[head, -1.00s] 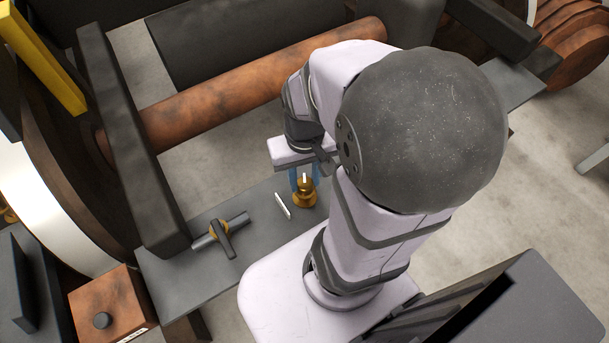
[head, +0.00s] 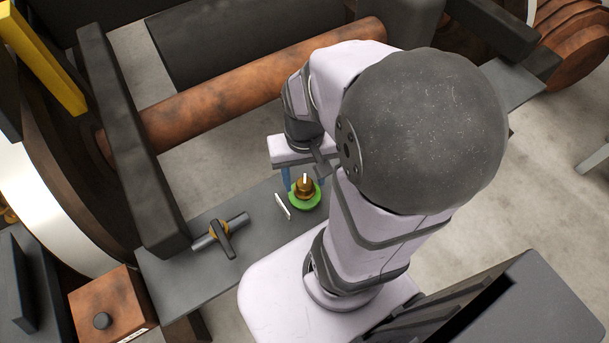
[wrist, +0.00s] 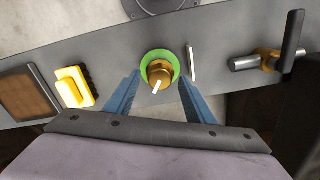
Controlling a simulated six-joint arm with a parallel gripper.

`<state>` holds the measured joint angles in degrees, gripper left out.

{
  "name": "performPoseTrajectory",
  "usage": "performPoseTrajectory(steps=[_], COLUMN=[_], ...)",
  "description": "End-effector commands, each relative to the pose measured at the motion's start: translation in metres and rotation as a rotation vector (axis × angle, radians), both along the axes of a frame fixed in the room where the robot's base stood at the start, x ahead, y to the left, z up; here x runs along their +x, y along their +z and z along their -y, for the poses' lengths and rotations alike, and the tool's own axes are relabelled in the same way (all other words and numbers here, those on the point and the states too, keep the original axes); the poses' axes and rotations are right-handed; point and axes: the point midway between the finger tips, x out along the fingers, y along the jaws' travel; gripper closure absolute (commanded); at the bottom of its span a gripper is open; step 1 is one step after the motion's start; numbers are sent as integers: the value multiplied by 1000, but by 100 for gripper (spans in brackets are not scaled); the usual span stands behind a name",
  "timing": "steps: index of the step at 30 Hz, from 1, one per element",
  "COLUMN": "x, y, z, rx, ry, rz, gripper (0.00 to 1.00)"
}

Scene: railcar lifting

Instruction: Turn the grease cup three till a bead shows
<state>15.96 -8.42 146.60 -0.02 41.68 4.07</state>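The grease cup (head: 305,187) is a small brass knob with a white pointer mark, upright on the grey plate (head: 262,215). A bright green ring (head: 304,203) surrounds its base. In the wrist view the cup (wrist: 160,73) sits just beyond my fingertips, its pointer toward my gripper, with the green ring (wrist: 175,63) around it. My gripper (wrist: 160,88) is open, its blue fingers apart on either side, with clear gaps to the cup. In the head view my arm partly hides the gripper. I cannot make out a separate grease bead.
A short white strip (head: 283,206) lies beside the cup. A valve with a dark handle (head: 223,238) stands to its left. In the wrist view a yellow block (wrist: 74,86) is on the plate's left side. A rusty axle (head: 215,107) runs behind.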

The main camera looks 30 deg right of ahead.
Motion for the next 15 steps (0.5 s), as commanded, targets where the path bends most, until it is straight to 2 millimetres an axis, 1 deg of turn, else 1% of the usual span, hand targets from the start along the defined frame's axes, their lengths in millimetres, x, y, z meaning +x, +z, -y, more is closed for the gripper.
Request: performPoseTrajectory(steps=[5, 8, 15], x=[0, 0, 1], y=[2, 8, 40], z=[0, 0, 0], rx=[0, 0, -1], ry=[0, 0, 0], rz=[-1, 1, 4], gripper=[51, 51, 51])
